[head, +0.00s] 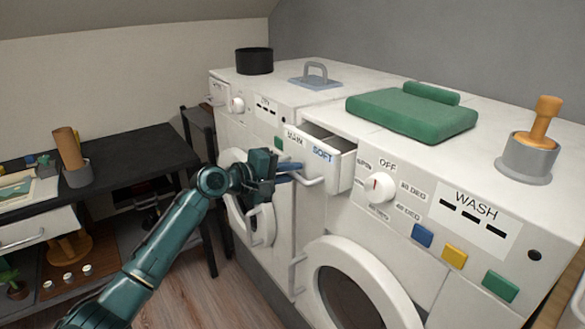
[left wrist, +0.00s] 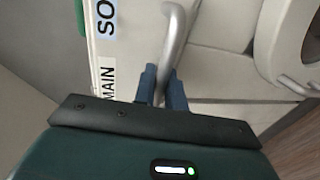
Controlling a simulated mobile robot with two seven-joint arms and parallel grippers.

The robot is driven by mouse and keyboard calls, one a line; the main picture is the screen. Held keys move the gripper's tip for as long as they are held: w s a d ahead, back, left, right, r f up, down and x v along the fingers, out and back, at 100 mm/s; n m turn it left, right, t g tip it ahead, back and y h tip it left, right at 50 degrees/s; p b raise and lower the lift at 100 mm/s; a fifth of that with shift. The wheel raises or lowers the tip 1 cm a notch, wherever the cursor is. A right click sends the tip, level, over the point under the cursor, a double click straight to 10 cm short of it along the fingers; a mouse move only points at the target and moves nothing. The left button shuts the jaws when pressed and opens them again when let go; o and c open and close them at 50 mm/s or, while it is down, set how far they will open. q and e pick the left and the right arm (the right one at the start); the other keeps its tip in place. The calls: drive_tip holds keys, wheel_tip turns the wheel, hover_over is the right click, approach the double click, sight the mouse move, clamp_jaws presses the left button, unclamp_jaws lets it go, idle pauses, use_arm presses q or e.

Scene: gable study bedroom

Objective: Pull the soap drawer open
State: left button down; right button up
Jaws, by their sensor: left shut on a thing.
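The white soap drawer (head: 334,174), labelled MAIN and SOFT, stands partly pulled out of the front of the WASH machine (head: 340,222); its open top shows. Its grey bar handle (head: 312,183) runs along the drawer front. The handle also shows in the left wrist view (left wrist: 175,38), with the drawer front (left wrist: 128,50) behind it. My left gripper (head: 289,173) is shut on the handle, its blue fingers (left wrist: 163,90) on either side of the bar. My right gripper is not in view.
A second white machine (head: 262,113) stands on the left, with a black pot (head: 254,61) on top. A round washer door (head: 352,285) lies below the drawer. A dark desk (head: 120,155) is at left; wooden floor shows between.

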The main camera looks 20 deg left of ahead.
use_arm(q)
drive_tip(key=f+p+v, duration=0.1)
drive_tip(key=f+v, duration=0.1)
drive_tip(key=v, duration=0.7)
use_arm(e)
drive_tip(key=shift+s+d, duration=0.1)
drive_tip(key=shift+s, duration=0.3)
use_arm(q)
drive_tip(key=shift+s+a, duration=0.15)
drive_tip(key=c, duration=1.6)
unclamp_jaws()
drive_tip(key=shift+c, duration=0.2)
drive_tip(key=shift+o, duration=0.6)
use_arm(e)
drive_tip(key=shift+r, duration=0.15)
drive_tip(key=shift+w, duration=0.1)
use_arm(q)
drive_tip(key=b+v, duration=0.1)
drive_tip(key=v, duration=1.2)
drive_tip(key=shift+b, duration=0.35)
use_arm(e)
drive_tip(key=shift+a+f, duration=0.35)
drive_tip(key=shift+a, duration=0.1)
